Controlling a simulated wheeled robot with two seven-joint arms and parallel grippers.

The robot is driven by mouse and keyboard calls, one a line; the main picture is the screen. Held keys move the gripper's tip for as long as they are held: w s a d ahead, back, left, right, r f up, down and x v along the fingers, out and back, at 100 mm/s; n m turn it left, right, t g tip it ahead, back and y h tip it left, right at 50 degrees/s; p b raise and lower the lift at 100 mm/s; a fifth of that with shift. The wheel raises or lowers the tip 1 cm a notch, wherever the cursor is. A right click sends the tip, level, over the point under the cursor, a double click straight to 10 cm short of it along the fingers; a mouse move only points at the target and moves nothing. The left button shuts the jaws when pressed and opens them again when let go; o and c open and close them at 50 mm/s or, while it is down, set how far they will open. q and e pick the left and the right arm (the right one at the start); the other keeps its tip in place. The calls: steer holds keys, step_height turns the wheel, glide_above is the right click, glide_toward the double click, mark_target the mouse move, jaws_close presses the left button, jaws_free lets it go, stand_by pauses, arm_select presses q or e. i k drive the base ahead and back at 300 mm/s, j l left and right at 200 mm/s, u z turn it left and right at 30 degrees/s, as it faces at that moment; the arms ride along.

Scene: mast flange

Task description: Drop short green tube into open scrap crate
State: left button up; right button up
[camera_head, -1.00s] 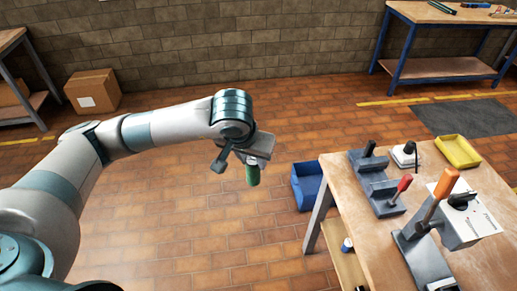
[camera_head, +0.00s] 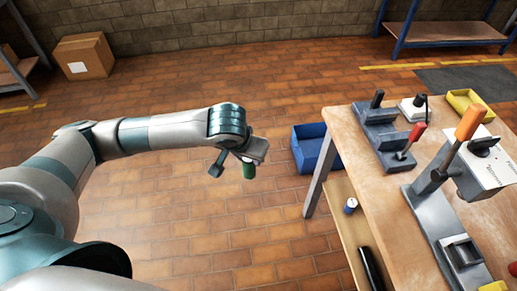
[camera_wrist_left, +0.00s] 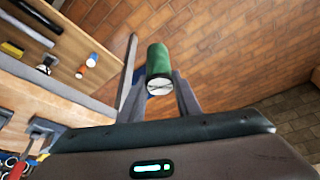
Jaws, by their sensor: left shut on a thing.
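The short green tube (camera_head: 248,170) is held in my left gripper (camera_head: 236,166), above the open floor in the head view. In the left wrist view the green tube (camera_wrist_left: 159,68) stands between the two fingers (camera_wrist_left: 158,95), with its pale round end facing the camera. The blue open crate (camera_head: 312,147) sits on the floor to the right of the gripper, beside the workbench. It looks empty where I can see in. The tube is apart from the crate. My right gripper is not in view.
The wooden workbench (camera_head: 375,170) carries clamps with red and orange handles and a yellow bin (camera_head: 467,103). Its lower shelf (camera_head: 345,225) holds a small blue-and-white can and a dark cylinder. A cardboard box (camera_head: 83,55) stands at the back left. The brick floor between is clear.

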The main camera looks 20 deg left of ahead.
mark_target(318, 152)
steer(key=j+z, duration=0.15)
steer(key=z, duration=0.65)
steer(key=j+z, duration=0.5)
steer(key=j, duration=0.35)
steer(key=k+j+z, duration=0.1)
steer(key=j+z, duration=0.35)
steer(key=j, duration=0.4)
steer(key=k+j, duration=0.1)
steer(key=j, duration=0.35)
steer(key=k+j, duration=0.1)
steer(key=j, duration=0.3)
steer(key=k+j, duration=0.1)
steer(key=j, duration=0.35)
steer(key=k+j+z, duration=0.1)
steer(key=j, duration=0.35)
